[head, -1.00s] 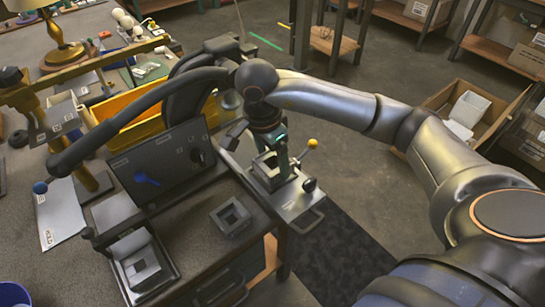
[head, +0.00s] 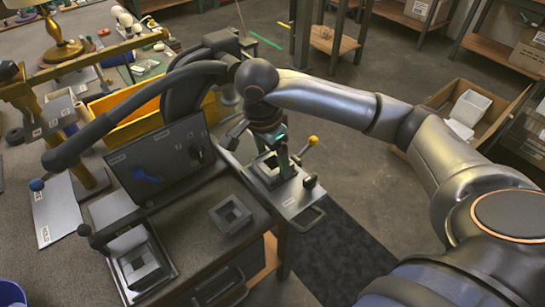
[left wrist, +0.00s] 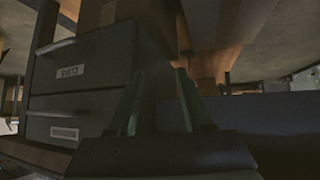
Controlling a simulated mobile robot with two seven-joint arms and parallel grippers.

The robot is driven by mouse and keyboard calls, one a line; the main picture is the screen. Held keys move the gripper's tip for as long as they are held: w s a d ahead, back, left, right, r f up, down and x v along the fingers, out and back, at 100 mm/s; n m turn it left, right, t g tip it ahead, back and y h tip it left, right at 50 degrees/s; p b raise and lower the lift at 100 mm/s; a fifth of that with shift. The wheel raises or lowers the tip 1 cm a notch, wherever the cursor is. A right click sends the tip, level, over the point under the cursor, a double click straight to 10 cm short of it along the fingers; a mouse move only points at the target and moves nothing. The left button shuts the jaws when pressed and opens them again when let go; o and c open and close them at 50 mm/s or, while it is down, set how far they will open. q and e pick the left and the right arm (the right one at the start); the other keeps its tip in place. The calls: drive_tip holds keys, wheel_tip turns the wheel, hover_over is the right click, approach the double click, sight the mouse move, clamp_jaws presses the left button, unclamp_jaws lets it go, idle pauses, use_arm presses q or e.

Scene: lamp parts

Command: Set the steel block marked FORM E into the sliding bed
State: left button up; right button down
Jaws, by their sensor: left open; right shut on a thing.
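A steel block with a square opening (head: 262,173) is between the fingers of my right gripper (head: 272,152), which is shut on it. The block is at the sliding bed (head: 289,199), a grey plate with a front handle and a yellow-knobbed lever. The gripper hides part of the block, and I cannot tell whether it is fully seated. No FORM E marking is readable. My left gripper (left wrist: 160,105) is open and empty in the left wrist view, its green fingers apart before a dark drawer cabinet. It does not show in the head view.
A similar square block (head: 231,215) lies on the bench. Another square frame (head: 141,267) sits on a stand at lower left. A dark upright panel (head: 160,158) and a yellow bin (head: 122,101) stand behind.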

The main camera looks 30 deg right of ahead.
drive_tip(key=shift+f+b, duration=0.15)
drive_tip(key=shift+b, duration=0.15)
unclamp_jaws()
wheel_tip(320, 180, up, 12)
drive_tip(key=a+p, duration=0.2)
drive_tip(key=shift+r+p, duration=0.2)
drive_tip(key=shift+p, duration=0.1)
drive_tip(key=shift+s, duration=0.15)
idle(0.5)
